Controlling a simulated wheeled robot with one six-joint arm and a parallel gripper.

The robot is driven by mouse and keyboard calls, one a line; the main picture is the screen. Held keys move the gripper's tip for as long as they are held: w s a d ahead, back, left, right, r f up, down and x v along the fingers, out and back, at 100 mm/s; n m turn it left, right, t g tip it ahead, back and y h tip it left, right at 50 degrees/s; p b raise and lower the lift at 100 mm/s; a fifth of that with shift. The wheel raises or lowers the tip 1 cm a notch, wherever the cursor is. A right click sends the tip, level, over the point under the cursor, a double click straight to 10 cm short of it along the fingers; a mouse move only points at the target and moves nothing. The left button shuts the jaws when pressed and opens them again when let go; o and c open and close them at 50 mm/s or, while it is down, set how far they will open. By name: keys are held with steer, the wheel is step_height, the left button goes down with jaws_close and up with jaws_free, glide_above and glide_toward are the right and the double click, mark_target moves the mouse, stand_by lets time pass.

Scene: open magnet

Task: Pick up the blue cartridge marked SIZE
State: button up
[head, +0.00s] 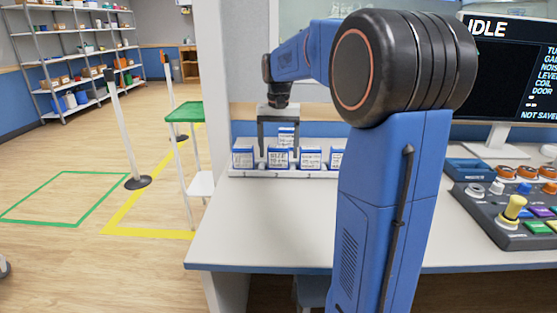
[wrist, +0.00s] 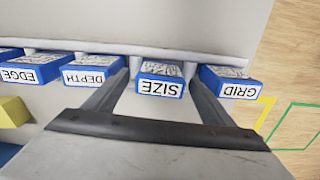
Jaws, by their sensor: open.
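The blue cartridge marked SIZE (wrist: 160,82) has a white label and a patterned top, and stands in a row of similar cartridges. In the head view the SIZE cartridge (head: 278,158) sits in a white rack (head: 265,174) on the bench. My gripper (wrist: 157,76) is open, with one finger on each side of the SIZE cartridge. Gaps show between the fingers and its sides. In the head view my gripper (head: 278,152) reaches down over the rack from above. The lower part of the cartridge is hidden in the wrist view.
The GRID cartridge (wrist: 230,84) and the DEPTH cartridge (wrist: 92,73) stand close outside my fingers. The EDGE cartridge (wrist: 25,70) is farther along. A control panel (head: 515,215) is at right; the bench front (head: 270,230) is clear.

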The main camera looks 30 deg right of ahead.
steer(key=c, duration=1.2)
